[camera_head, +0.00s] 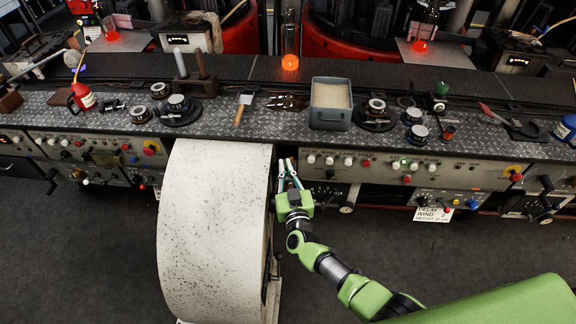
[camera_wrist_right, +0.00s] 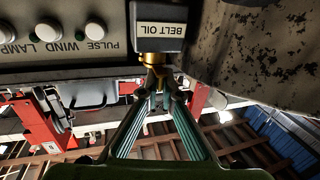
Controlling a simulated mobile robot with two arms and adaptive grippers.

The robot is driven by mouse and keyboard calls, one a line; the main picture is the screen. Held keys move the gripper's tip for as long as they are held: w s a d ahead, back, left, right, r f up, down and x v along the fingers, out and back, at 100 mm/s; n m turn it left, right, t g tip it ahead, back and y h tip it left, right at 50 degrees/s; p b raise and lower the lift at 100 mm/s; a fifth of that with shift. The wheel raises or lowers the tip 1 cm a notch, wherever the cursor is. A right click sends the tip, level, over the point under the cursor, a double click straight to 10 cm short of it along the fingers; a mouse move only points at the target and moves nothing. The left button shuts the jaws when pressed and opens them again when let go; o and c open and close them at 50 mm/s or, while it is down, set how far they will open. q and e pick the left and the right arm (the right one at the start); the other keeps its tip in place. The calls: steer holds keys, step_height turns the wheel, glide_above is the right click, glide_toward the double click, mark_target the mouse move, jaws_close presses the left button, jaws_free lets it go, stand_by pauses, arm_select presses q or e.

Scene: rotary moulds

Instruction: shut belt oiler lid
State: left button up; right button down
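The belt oiler is a dark box (camera_wrist_right: 158,25) labelled BELT OIL, with a brass fitting (camera_wrist_right: 153,58) under it in the right wrist view. Its lid cannot be made out clearly there. In the head view the oiler is not clearly visible at the panel edge beside the pale wheel. My right gripper (camera_head: 287,174) points at the narrow space between the wheel and the control panel. Its fingers (camera_wrist_right: 161,76) are a little apart, with their tips close to the brass fitting; contact cannot be told. Nothing is seen held. My left gripper is not in view.
A large pale speckled wheel (camera_head: 213,235) stands just left of my right gripper. The control panel (camera_head: 340,168) with buttons lies to its right. Above, the bench (camera_head: 275,122) carries a grey sand box (camera_head: 330,117), pliers and several dials. Dark floor is open at lower left.

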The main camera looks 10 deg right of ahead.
steer(key=shift+w+r, duration=0.1)
steer(key=shift+r, duration=0.1)
steer(key=c, duration=2.3)
jaws_free()
steer(key=shift+f, duration=0.1)
steer(key=s, duration=1.2)
steer(key=shift+a, duration=0.25)
steer(key=shift+f, duration=0.15)
